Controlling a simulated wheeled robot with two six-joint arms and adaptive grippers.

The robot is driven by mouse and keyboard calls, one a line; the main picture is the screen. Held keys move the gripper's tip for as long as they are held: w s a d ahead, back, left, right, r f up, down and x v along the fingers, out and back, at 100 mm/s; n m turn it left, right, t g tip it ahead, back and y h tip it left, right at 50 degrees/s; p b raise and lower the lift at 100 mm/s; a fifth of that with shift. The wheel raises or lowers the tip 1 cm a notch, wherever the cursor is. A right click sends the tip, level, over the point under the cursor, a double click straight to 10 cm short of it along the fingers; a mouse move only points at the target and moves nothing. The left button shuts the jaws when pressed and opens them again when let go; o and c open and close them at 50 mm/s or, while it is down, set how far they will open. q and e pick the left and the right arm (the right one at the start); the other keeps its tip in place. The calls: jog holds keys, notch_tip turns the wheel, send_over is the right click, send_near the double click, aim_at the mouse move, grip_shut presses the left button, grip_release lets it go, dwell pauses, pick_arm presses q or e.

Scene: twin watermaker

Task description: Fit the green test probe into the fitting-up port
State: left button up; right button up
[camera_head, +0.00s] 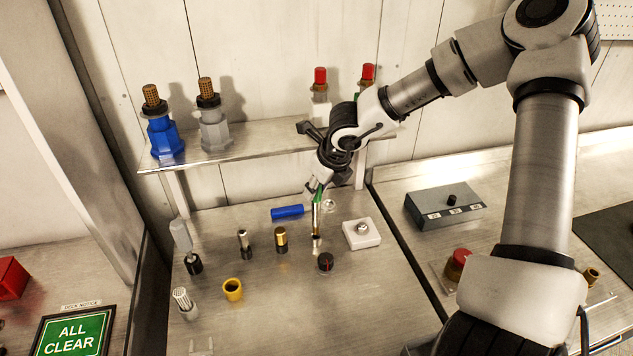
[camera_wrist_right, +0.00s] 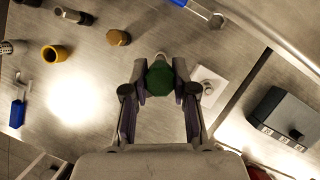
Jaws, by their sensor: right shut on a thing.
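My right gripper (camera_head: 317,186) is shut on the green test probe (camera_head: 317,198), just above the bench. The probe's green end is between the fingers, and a brass-coloured shaft (camera_head: 316,218) hangs below it, nearly upright. In the right wrist view the green end (camera_wrist_right: 160,78) sits between the two fingertips of the gripper (camera_wrist_right: 161,70). The lower tip is close to the bench surface; I cannot tell whether it touches. I cannot make out for sure which fixture is the fitting-up port. My left gripper is out of view.
A blue cylinder (camera_head: 287,212) lies behind the probe. A brass fitting (camera_head: 281,240) and yellow ring (camera_head: 233,289) stand left. A shelf (camera_head: 240,143) spans behind.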

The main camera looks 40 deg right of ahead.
dwell(0.7)
jog(key=shift+f+b, duration=1.15)
jog(key=shift+f, duration=0.65)
jog(key=o, duration=1.1)
jog(key=shift+c, duration=0.2)
jog(key=shift+r, duration=0.1)
jog(key=v, duration=0.7)
jog(key=shift+s+r, duration=0.2)
jog(key=shift+w, duration=0.15)
